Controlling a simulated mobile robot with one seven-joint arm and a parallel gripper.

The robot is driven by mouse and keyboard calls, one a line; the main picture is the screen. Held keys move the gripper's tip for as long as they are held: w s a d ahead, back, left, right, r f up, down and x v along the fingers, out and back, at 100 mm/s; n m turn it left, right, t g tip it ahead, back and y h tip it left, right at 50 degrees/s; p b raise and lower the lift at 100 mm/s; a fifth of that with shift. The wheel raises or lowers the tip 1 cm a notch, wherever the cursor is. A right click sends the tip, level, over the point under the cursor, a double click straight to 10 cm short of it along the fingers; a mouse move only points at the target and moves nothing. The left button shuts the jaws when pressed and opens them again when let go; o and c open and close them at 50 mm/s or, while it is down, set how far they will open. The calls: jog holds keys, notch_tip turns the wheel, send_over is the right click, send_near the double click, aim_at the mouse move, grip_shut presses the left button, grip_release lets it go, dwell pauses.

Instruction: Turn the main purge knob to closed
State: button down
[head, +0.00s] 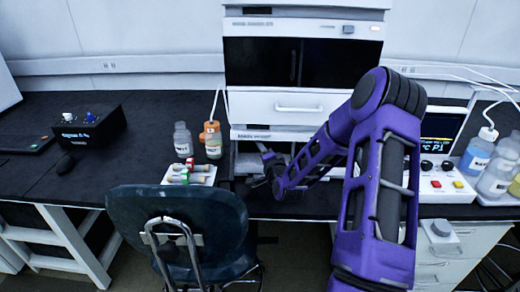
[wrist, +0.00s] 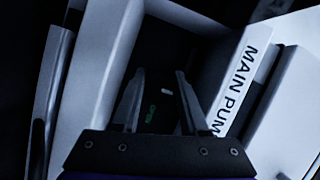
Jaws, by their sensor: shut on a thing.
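The main purge knob (wrist: 166,91) is a dark shape with a small white mark, in the dark recess of the main pump in the wrist view. Its outline is hard to make out. My gripper (wrist: 160,82) has one finger on each side of it and is shut on it. A green "OPEN" label (wrist: 150,113) shows between the fingers, nearer my palm. A white "MAIN PUMP" label (wrist: 243,78) lies right of the fingers. In the head view my gripper (head: 268,162) is at the base of the white stack; my arm hides the knob there.
The white instrument stack (head: 300,106) rises behind my gripper. Bottles (head: 183,140) and a small rack (head: 190,174) stand left of it. A control box (head: 437,186) and more bottles (head: 478,152) are at right. A chair (head: 180,220) stands in front of the bench.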

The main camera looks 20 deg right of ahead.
jog(key=shift+c, duration=2.2)
grip_release()
jog(key=shift+s, duration=0.1)
jog(key=s+r, duration=0.1)
jog(key=s, duration=1.6)
jog(key=shift+r+p, duration=0.4)
jog(key=shift+s+a, duration=0.1)
